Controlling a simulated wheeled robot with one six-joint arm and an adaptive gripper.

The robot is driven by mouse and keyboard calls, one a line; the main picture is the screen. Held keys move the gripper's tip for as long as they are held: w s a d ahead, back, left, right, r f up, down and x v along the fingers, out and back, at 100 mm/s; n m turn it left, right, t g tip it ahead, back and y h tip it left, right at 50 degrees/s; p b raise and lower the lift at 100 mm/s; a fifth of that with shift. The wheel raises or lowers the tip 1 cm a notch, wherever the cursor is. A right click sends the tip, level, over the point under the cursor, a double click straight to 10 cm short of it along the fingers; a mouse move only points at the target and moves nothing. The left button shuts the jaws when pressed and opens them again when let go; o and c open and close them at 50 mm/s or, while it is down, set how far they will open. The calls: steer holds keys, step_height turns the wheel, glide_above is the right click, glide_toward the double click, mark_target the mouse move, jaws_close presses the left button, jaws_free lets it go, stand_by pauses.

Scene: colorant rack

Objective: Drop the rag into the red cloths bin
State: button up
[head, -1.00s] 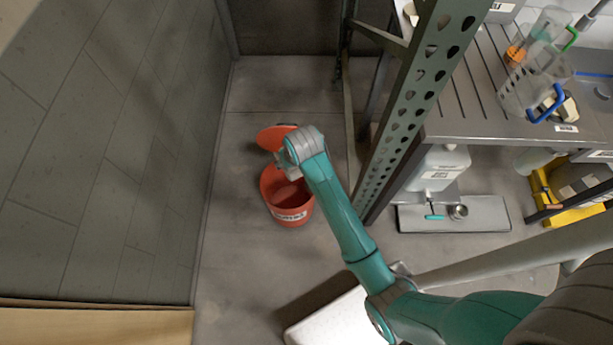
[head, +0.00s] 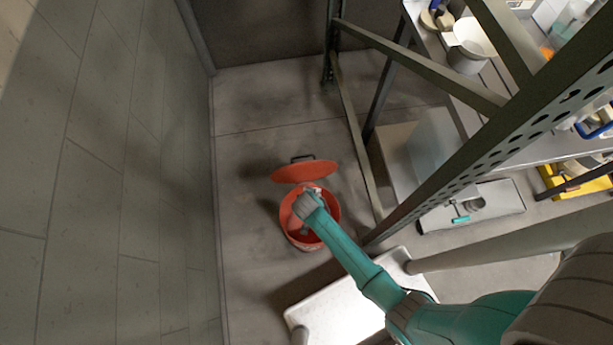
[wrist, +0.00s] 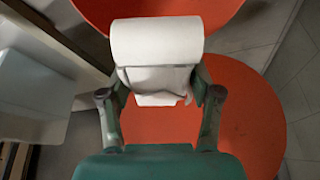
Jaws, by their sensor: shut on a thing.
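The red cloths bin (head: 326,238) stands on the floor with its lid (head: 303,172) tilted open on the far side. My gripper (head: 309,200) is over the bin's open mouth in the head view and hides part of it. In the wrist view my gripper (wrist: 160,80) is shut on the white rag (wrist: 157,40), which looks like a roll with a loose ragged edge hanging between the fingers. The rag's exact height above the rim cannot be told.
A dark metal rack (head: 455,190) rises right of the bin, with loaded shelves beyond it. A white flat-topped object (head: 345,318) sits near my arm, below the bin. A panelled wall (head: 100,190) stands to the left, with bare floor between it and the bin.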

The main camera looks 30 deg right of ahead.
steer(key=shift+f, duration=3)
steer(key=o, duration=1.3)
steer(key=v, duration=1.2)
